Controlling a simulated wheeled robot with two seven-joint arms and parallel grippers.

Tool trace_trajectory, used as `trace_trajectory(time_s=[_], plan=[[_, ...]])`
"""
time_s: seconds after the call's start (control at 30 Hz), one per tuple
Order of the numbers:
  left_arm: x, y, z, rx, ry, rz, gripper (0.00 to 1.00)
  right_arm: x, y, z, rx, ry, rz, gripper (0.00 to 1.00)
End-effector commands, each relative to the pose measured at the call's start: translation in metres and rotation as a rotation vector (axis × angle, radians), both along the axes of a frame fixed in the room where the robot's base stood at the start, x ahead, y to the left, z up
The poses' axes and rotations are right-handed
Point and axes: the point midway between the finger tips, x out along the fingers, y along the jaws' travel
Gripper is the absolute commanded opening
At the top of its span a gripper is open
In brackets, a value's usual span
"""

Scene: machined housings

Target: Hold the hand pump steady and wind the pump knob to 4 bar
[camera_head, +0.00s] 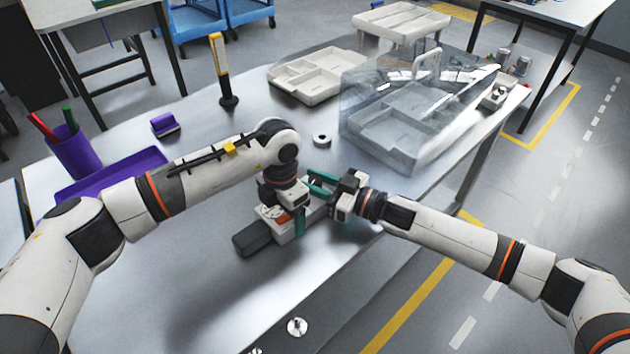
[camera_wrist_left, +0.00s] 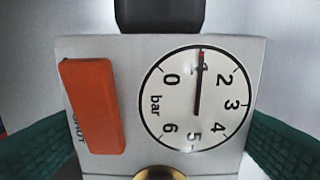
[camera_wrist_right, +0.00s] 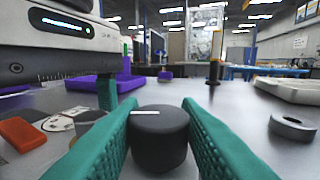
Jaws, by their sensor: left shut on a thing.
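The hand pump (camera_head: 287,232) lies on the table, a light grey body with a dark grip at its left end. In the left wrist view its dial (camera_wrist_left: 180,110) has a needle whose red tip is at about 1 bar; an orange lever (camera_wrist_left: 92,105) is beside it. My left gripper (camera_head: 291,222) points down and is shut on the pump body. The dark pump knob (camera_wrist_right: 160,138), with a white line on top, is between the teal fingers of my right gripper (camera_wrist_right: 160,115). Whether both fingers press on it is unclear. The knob is mostly hidden in the head view.
A grey ring (camera_head: 322,140) lies behind the right gripper. A clear cover (camera_head: 400,110) stands over a tray at the back right, beside an open white tray (camera_head: 310,75). A purple tray (camera_head: 110,180) and purple pen cup (camera_head: 78,152) are at left. The table front is mostly clear.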

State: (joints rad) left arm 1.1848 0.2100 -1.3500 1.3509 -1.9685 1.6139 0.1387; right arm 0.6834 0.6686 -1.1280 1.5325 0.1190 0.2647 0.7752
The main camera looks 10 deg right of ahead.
Motion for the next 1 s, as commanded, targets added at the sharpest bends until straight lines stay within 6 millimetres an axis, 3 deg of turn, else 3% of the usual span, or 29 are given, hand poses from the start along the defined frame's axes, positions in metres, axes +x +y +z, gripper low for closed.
trace_trajectory(time_s=[0.03, 0.13, 0.37, 0.8, 1.0], plan=[[0.0002, -0.0003, 0.0008, -0.001, -0.001, 0.000, 0.46, -0.0001, -0.0002, 0.0000, 0.000, 0.000, 0.000, 0.22], [0.0002, -0.0003, 0.0008, -0.001, -0.001, 0.000, 0.46, -0.0001, -0.0003, 0.0000, 0.000, 0.000, 0.000, 0.06], [0.0001, -0.0003, 0.0007, -0.001, -0.001, -0.001, 0.46, -0.0012, 0.0024, -0.0003, 0.007, 0.001, -0.049, 0.05], [-0.0005, -0.0013, 0.0007, -0.003, 0.000, -0.003, 0.46, -0.0017, 0.0049, 0.0022, 0.012, -0.002, -0.344, 0.05], [-0.0007, -0.0017, 0.0006, -0.003, 0.000, -0.004, 0.46, -0.0006, 0.0012, 0.0022, 0.005, -0.002, -0.402, 0.05]])
